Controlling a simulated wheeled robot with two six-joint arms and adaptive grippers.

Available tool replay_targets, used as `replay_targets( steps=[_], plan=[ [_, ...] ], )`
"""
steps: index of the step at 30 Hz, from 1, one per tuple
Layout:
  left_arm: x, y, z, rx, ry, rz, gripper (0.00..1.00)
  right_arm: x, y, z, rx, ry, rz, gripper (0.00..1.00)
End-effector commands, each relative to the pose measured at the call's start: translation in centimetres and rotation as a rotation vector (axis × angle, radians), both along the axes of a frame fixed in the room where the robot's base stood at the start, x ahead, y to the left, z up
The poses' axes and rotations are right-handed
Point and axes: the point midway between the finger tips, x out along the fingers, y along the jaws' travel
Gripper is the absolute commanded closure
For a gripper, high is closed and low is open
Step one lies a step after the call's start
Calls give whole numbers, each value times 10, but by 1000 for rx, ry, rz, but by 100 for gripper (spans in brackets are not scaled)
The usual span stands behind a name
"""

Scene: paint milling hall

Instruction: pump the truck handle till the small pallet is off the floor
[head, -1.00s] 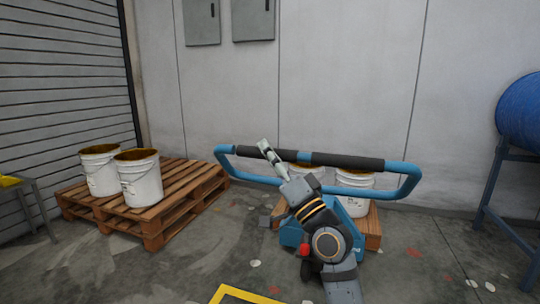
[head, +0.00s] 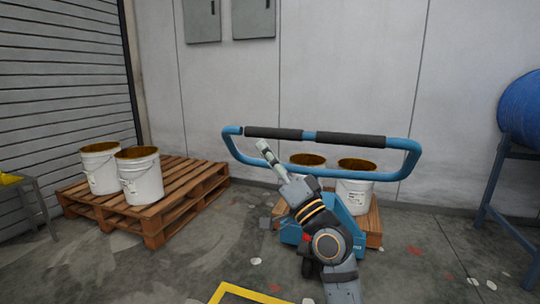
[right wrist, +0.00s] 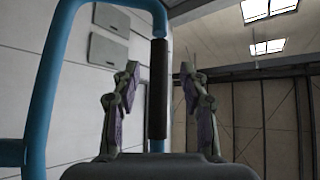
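The blue truck handle (head: 407,165) is a wide loop with black grips (head: 350,140) along its top bar. The blue truck body (head: 290,232) stands below, partly hidden by my right arm. The small wooden pallet (head: 374,228) is behind it, mostly hidden; I cannot tell whether it touches the floor. Two white buckets (head: 354,196) stand on it. My right gripper (head: 264,148) is just below the top bar in the picture. In the right wrist view its fingers (right wrist: 158,100) are spread, with a grip appearing between them, touching neither. My left gripper is out of view.
A larger wooden pallet (head: 192,183) with two white buckets (head: 140,177) stands at the left by the shutter. A blue drum (head: 522,108) rests on a stand at the right. Yellow floor marking (head: 240,292) lies in front. Open floor shows on both sides of the truck.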

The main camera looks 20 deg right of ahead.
Motion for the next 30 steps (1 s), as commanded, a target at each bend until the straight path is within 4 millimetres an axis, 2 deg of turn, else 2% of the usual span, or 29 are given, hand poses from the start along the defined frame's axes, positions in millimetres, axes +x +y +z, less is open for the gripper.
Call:
replay_targets(
  steps=[10,21,30],
  plan=[
    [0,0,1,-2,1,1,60,-5,-2,2,2,-9,-1,51],
    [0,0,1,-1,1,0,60,-52,-23,-34,-3,-5,-3,51],
    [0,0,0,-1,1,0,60,-60,-26,-37,1,-10,0,51]
  ],
)
